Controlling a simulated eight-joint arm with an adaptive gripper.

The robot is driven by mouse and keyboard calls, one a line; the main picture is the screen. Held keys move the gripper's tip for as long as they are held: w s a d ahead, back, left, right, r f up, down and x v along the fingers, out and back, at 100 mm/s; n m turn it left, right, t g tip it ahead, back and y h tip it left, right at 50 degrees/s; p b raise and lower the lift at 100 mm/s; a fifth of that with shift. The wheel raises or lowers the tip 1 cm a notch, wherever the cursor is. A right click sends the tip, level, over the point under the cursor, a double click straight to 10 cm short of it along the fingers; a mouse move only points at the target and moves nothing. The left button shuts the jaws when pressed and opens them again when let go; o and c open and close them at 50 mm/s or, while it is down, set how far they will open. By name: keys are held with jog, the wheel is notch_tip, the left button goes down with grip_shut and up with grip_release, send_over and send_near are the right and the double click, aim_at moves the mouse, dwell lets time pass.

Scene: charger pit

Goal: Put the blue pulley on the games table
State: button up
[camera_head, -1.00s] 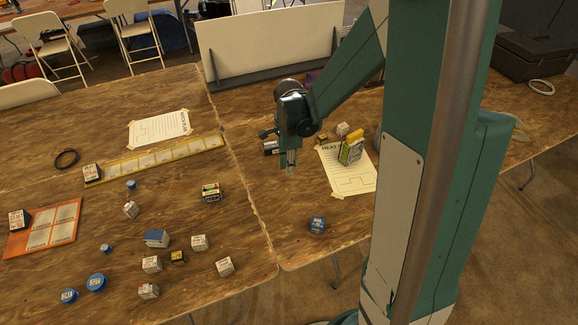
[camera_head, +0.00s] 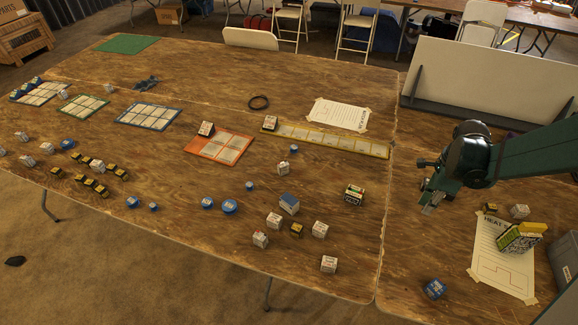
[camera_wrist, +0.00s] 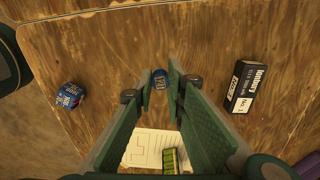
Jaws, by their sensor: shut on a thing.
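My gripper (camera_head: 432,207) is over the left part of the right-hand wooden table, near the seam. In the wrist view its fingers (camera_wrist: 160,88) close around a small round blue piece with a pale label, the blue pulley (camera_wrist: 160,76). In the head view the held piece cannot be made out. Two wooden tables stand side by side, the large left one (camera_head: 330,230) and the right one (camera_head: 400,270); no label shows which is the games table. Several other blue round pieces (camera_head: 229,206) lie on the left table.
On the right table are a taped sheet (camera_head: 492,275), a yellow box (camera_head: 520,237), a blue block (camera_head: 434,289) and a black box (camera_wrist: 246,84). The left table holds mats (camera_head: 218,146), a yellow strip (camera_head: 330,139) and several small blocks (camera_head: 274,220). A white panel (camera_head: 490,80) stands behind.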

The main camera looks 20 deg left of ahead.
jog(key=w+a+n, duration=0.1)
jog(key=w+a, duration=0.1)
jog(key=a, duration=0.5)
jog(key=w+a+n, duration=0.2)
jog(key=a, duration=0.5)
jog(key=w+a+n, duration=0.1)
jog(key=w+a, duration=0.2)
jog(key=a, duration=0.4)
jog(key=shift+w+a+r+n, duration=0.1)
jog(key=shift+a+r+n, duration=0.2)
jog(key=s+a+n, duration=0.3)
jog(key=a, duration=1.1)
jog(key=s+a+n+p, duration=0.1)
jog(key=s+a+n, duration=0.1)
jog(key=a, duration=1.2)
jog(key=s+a+n, duration=0.3)
jog(key=a, duration=1.1)
jog(key=s+a+n, duration=0.2)
jog(key=s+a, duration=0.5)
jog(key=a, duration=0.3)
jog(key=s+a+n, duration=0.2)
jog(key=s+a, duration=0.5)
jog(key=a, duration=0.4)
jog(key=shift+s+f, duration=0.25)
jog(key=shift+s, duration=0.15)
send_over(189, 200)
jog(key=shift+w+a+f+b, duration=0.1)
jog(key=shift+f+b, duration=0.25)
jog(key=shift+f, duration=2.8)
jog(key=shift+f, duration=0.1)
